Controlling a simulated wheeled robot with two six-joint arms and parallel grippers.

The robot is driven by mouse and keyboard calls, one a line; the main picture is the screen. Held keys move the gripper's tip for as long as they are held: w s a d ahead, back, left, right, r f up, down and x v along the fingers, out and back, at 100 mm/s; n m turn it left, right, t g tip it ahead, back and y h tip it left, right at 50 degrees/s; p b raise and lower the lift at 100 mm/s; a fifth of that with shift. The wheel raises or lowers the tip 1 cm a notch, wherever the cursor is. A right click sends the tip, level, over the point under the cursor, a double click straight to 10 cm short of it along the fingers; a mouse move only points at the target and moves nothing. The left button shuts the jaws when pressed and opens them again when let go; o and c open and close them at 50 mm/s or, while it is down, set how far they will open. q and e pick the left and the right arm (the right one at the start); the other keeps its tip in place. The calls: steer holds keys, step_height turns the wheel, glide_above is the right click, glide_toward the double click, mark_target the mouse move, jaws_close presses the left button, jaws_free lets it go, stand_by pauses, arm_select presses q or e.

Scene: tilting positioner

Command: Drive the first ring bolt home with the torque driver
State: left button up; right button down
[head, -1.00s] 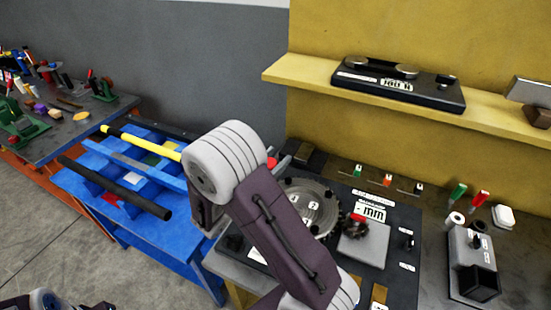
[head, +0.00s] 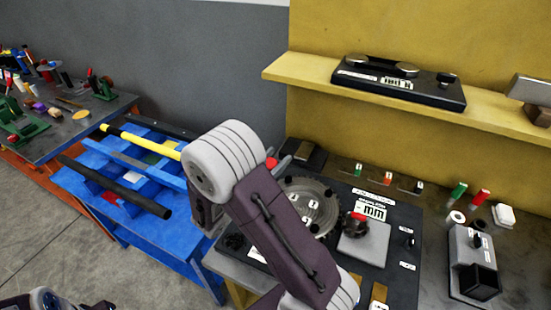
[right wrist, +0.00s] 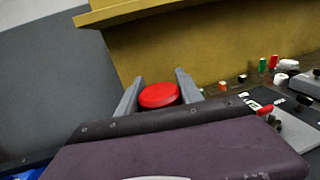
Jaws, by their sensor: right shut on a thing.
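My right gripper (head: 277,162) is beyond my forearm, over the back left of the fixture. In the right wrist view its two grey fingers (right wrist: 159,92) stand either side of a round red cap (right wrist: 160,95), shut on it. I take this to be the top of the torque driver; its lower part is hidden behind my wrist. The round toothed metal plate (head: 325,200) with numbered white labels sits right of my forearm, which covers its left part. Dark bolt heads show on it, but I cannot tell which is the first ring bolt. The driver's tip is not visible.
A dark fixture board (head: 403,225) bears a grey block (head: 372,246) with a dark, red-topped gear part. A yellow shelf (head: 300,72) with a black case (head: 385,83) overhangs behind. A blue rack (head: 95,205) with bars stands left. Small coloured items stand at right.

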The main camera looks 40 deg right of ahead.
steer(key=shift+s+f, duration=0.1)
steer(key=shift+f, duration=0.25)
stand_by(1.1)
step_height(320, 180, up, 6)
steer(key=p, duration=0.5)
steer(key=shift+r, duration=0.1)
